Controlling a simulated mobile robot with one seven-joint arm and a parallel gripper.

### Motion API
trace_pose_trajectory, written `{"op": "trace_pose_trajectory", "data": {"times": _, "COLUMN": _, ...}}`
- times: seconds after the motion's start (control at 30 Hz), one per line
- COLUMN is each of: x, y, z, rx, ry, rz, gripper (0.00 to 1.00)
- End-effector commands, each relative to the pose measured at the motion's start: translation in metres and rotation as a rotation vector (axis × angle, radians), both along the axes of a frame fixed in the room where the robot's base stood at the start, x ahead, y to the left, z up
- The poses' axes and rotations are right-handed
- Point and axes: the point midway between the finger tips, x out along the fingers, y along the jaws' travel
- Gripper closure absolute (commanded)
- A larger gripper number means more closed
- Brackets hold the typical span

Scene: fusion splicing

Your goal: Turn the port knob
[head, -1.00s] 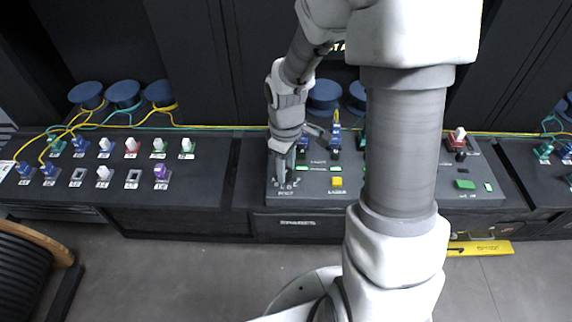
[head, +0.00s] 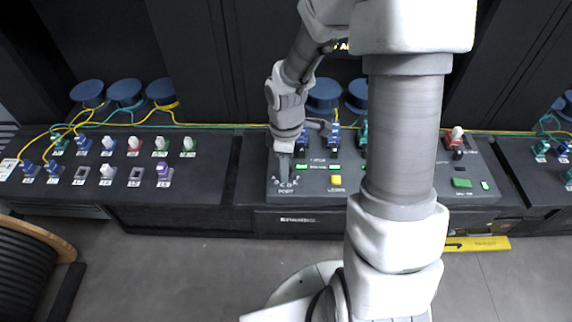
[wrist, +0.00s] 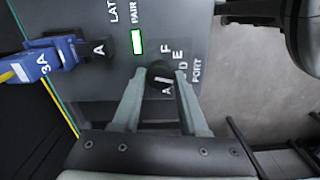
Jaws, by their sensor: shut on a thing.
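The port knob (wrist: 160,76) is a small round black knob with a white pointer mark, seen in the wrist view. Letters A, D, E and F show around it, and the word PORT (wrist: 197,71) is printed beside it. My gripper (wrist: 161,85) has one finger on each side of the knob and is shut on it. In the head view my gripper (head: 284,174) points down onto the front left of the middle console (head: 310,190), and its fingers hide the knob there.
A lit green indicator (wrist: 137,41) is beside the PAIR label. A blue connector marked 3A (wrist: 32,65) is plugged in at the left of the wrist view. A yellow button (head: 336,180) is right of my gripper.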

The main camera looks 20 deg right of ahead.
Motion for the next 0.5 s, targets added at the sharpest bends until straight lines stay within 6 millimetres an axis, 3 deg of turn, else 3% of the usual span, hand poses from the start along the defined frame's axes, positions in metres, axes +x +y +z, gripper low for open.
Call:
{"op": "trace_pose_trajectory", "data": {"times": 0.13, "x": -0.0003, "y": -0.0006, "z": -0.0001, "rx": 0.000, "ry": 0.001, "rz": -0.002, "gripper": 1.00}}
{"op": "trace_pose_trajectory", "data": {"times": 0.17, "x": -0.0003, "y": -0.0007, "z": -0.0001, "rx": 0.000, "ry": 0.001, "rz": -0.002, "gripper": 0.55}}
{"op": "trace_pose_trajectory", "data": {"times": 0.3, "x": -0.0003, "y": -0.0005, "z": -0.0001, "rx": -0.001, "ry": 0.000, "rz": -0.002, "gripper": 0.30}}
{"op": "trace_pose_trajectory", "data": {"times": 0.5, "x": -0.0001, "y": -0.0003, "z": 0.0000, "rx": 0.000, "ry": 0.000, "rz": -0.002, "gripper": 0.27}}
